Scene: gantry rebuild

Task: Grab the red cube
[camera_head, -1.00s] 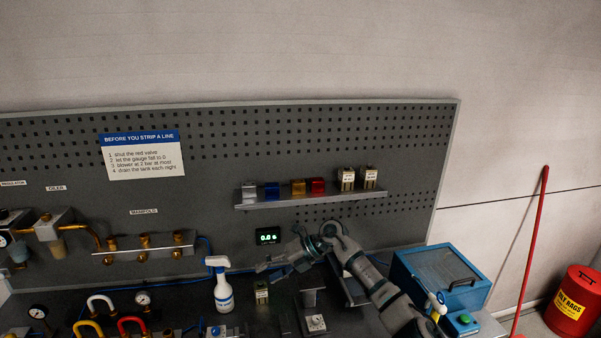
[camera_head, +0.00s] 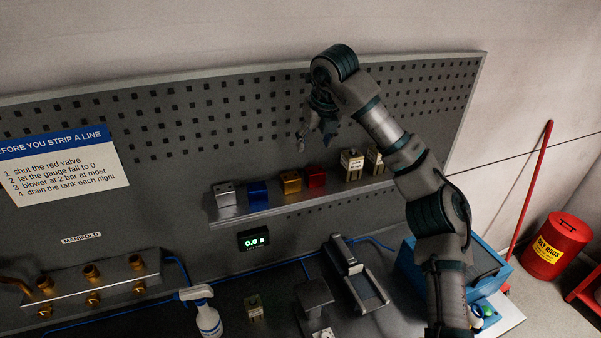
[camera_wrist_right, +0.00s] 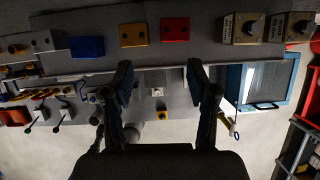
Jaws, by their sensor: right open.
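The red cube (camera_head: 314,177) sits on a narrow shelf (camera_head: 290,203) on the pegboard, just right of a gold cube (camera_head: 290,181). It also shows in the right wrist view (camera_wrist_right: 175,29), at the top, beyond and between the fingers. My right gripper (camera_head: 314,142) is open and empty above the red cube and the gold cube, apart from them. In the right wrist view its two fingers (camera_wrist_right: 160,85) stand wide apart with nothing between them. My left gripper is not seen.
A blue cube (camera_head: 258,194) and a silver cube (camera_head: 225,195) stand left on the shelf. Two labelled beige blocks, one of them here (camera_head: 351,164), stand close right of the red cube. A spray bottle (camera_head: 207,318) is on the bench below.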

